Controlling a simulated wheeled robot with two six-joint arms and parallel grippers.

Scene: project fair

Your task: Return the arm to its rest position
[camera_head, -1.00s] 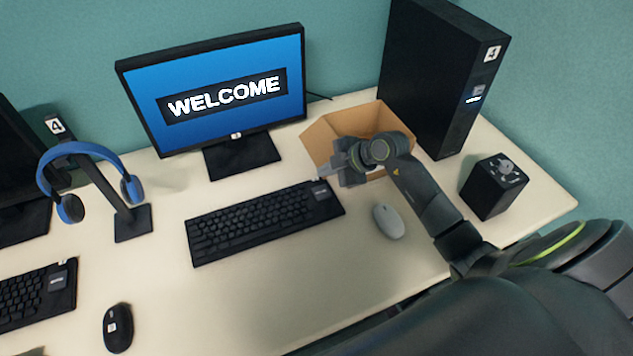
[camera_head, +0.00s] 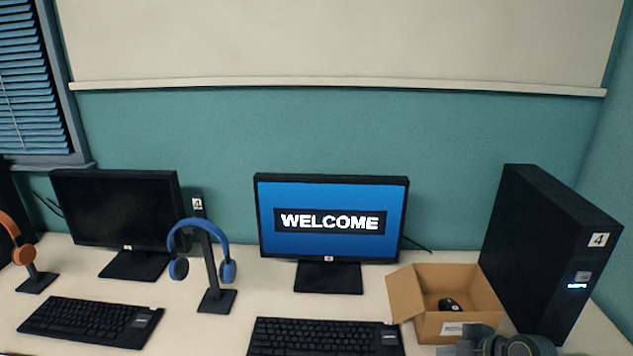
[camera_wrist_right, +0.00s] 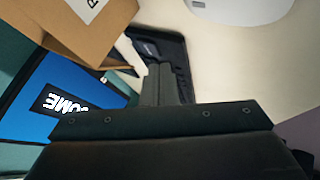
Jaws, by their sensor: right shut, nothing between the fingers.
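My right arm shows at the bottom right of the head view, with the right gripper (camera_head: 452,349) low in front of the cardboard box (camera_head: 462,325). In the right wrist view the right gripper's two fingers (camera_wrist_right: 162,72) are together with nothing between them. They point toward the black keyboard (camera_wrist_right: 168,48), with the box (camera_wrist_right: 95,35) to the upper left. My left gripper is in neither view.
The open box holds a black mouse (camera_head: 449,305). A tall black computer tower (camera_head: 545,250) stands right of it. A lit WELCOME monitor (camera_head: 331,245), a keyboard (camera_head: 320,338) and blue headphones on a stand (camera_head: 213,298) are to the left.

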